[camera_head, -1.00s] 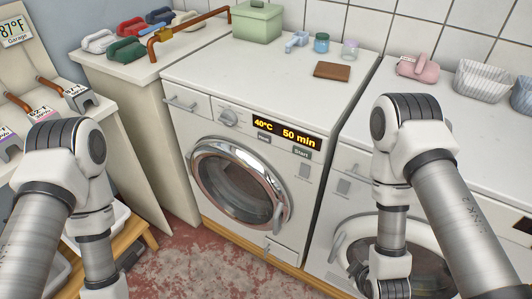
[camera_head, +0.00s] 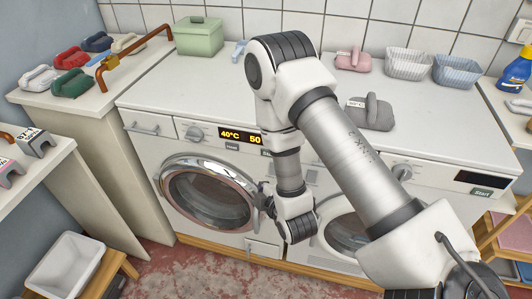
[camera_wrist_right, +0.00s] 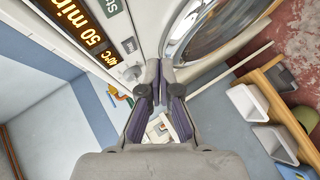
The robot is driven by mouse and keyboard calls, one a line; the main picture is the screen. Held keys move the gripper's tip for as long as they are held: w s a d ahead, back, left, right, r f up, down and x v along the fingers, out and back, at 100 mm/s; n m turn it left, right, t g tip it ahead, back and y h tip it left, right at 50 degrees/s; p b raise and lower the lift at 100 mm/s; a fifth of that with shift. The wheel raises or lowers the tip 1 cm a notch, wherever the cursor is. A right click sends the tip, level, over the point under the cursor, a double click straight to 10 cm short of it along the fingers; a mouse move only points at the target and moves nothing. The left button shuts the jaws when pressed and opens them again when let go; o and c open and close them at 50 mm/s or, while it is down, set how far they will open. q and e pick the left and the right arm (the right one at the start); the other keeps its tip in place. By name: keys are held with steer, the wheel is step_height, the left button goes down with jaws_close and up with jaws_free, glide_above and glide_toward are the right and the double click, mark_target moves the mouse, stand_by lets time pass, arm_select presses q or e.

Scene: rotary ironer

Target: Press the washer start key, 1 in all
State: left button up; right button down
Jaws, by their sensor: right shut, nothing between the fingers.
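The washer (camera_head: 150,150) is the left white machine, with a round chrome door and a lit display (camera_head: 242,138) reading 40°C and 50; the rest is hidden behind my right arm. Its start key (camera_head: 266,153) shows only partly beside the arm. In the right wrist view the start key (camera_wrist_right: 111,8) is cut by the top edge and the display (camera_wrist_right: 85,25) reads 50 min. My right gripper (camera_head: 263,198) is shut and empty, beside the door's right edge and lower than the key. In the wrist view its fingertips (camera_wrist_right: 159,72) are together near the front panel. My left gripper is out of view.
A second white machine (camera_head: 430,160) stands to the right, with a dark display and its own Start key (camera_head: 482,193). A green box (camera_head: 198,36), a grey handled object (camera_head: 372,112) and baskets (camera_head: 410,64) stand on top. A white bin (camera_head: 66,265) is at lower left.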

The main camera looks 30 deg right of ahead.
mark_target(262, 155)
steer(key=w+d+p, duration=0.2)
steer(key=w+d, duration=0.3)
steer(key=d, duration=0.1)
steer(key=shift+w+d, duration=0.2)
steer(key=shift+w, duration=0.2)
steer(key=shift+p, duration=0.3)
stand_by(1.0)
steer(key=shift+w+d+r, duration=0.1)
steer(key=shift+w+d, duration=0.1)
steer(key=shift+d, duration=0.05)
